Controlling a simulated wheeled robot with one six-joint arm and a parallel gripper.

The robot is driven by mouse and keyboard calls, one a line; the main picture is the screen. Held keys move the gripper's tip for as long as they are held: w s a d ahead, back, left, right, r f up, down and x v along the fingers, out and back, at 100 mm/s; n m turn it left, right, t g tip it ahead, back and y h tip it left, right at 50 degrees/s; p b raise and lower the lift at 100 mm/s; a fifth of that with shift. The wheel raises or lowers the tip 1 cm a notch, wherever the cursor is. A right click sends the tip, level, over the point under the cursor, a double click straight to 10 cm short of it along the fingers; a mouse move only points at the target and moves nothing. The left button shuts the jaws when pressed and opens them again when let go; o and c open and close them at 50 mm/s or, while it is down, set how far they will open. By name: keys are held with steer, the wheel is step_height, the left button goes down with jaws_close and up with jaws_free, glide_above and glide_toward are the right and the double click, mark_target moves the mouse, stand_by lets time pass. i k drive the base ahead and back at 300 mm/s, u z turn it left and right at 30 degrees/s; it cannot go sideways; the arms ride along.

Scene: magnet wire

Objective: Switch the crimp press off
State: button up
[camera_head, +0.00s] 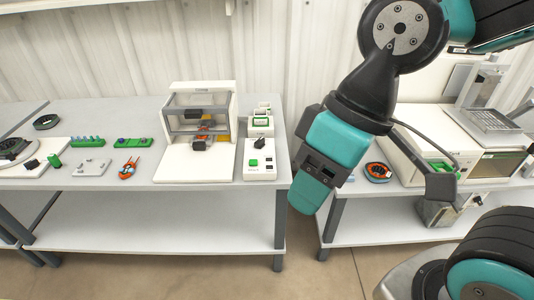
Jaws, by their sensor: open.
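A white machine with a grey frame (228,108), which looks like the crimp press, stands on the left bench on a white base plate. Dark, orange and yellow parts sit inside its frame. Just to its right is a white control box (260,172) with a green button (254,162) and a black switch or knob (260,142); its setting is too small to read. My gripper (312,188) hangs in the air right of the box, over the gap between the benches. It is open, apart from the box, with nothing seen in it.
A small white unit (260,122) stands behind the control box. Green blocks (88,142), orange-handled pliers (128,168) and a grey plate (92,167) lie at left. On the right bench are a spool (377,171) and a white machine (410,150). The lower shelf (150,225) is clear.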

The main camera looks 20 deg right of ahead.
mark_target(259, 144)
steer(key=z, duration=0.3)
steer(key=i, duration=0.95)
steer(key=u, duration=0.3)
